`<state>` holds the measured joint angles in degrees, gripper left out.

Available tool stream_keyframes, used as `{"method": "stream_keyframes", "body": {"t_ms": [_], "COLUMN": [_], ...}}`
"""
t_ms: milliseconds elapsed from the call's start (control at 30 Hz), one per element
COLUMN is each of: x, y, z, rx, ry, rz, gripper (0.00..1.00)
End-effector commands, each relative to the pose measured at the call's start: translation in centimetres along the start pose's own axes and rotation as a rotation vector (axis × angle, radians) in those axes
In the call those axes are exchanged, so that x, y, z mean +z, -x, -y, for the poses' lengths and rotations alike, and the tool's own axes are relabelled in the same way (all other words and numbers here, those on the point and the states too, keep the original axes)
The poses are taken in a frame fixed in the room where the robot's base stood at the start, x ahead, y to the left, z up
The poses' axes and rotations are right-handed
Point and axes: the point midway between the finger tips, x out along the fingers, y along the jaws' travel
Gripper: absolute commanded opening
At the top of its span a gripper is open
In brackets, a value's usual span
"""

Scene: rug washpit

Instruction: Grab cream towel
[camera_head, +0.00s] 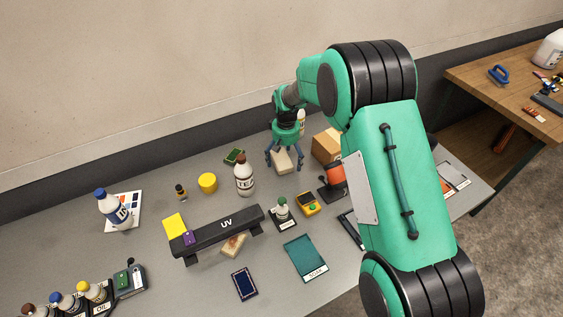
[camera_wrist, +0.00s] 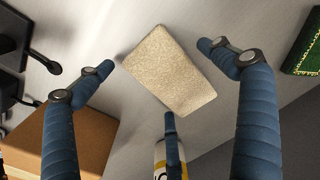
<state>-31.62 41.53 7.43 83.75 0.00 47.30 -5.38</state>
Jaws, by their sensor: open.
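The cream towel (camera_head: 283,165) is a small, thick, cream-coloured block lying on the grey table near the wall. It also shows in the wrist view (camera_wrist: 168,72), speckled and tilted in the picture, with all of its top visible. My gripper (camera_head: 284,158) points down over it, its blue fingers spread open. In the wrist view, the fingers (camera_wrist: 158,70) stand around the towel, with one on the left, one on the right and one below. I see no finger closed on it, and the height gap is hard to tell.
A cardboard box (camera_head: 326,146) stands just right of the towel, with a white-and-yellow bottle (camera_wrist: 160,160) close by. A green pad (camera_head: 234,156) lies to the left.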

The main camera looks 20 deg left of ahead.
Motion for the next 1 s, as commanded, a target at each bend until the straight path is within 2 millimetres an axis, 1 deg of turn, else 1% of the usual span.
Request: {"method": "stream_keyframes", "body": {"t_ms": [333, 367, 400, 467, 500, 600, 867, 1000], "x": [-0.01, -0.01, -0.01, -0.01, 0.0, -0.01, 0.0, -0.02], "y": [0.02, 0.02, 0.02, 0.02, 0.02, 0.02, 0.02, 0.38], "z": [0.0, 0.0, 0.0, 0.0, 0.0, 0.0, 0.0, 0.0], "rx": [0.0, 0.0, 0.0, 0.0, 0.0, 0.0, 0.0, 0.0], "ry": [0.0, 0.0, 0.0, 0.0, 0.0, 0.0, 0.0, 0.0], "rz": [0.0, 0.0, 0.0, 0.0, 0.0, 0.0, 0.0, -0.001], "gripper": [0.94, 0.92, 0.84, 0.72, 0.64, 0.45, 0.44, 0.44]}}
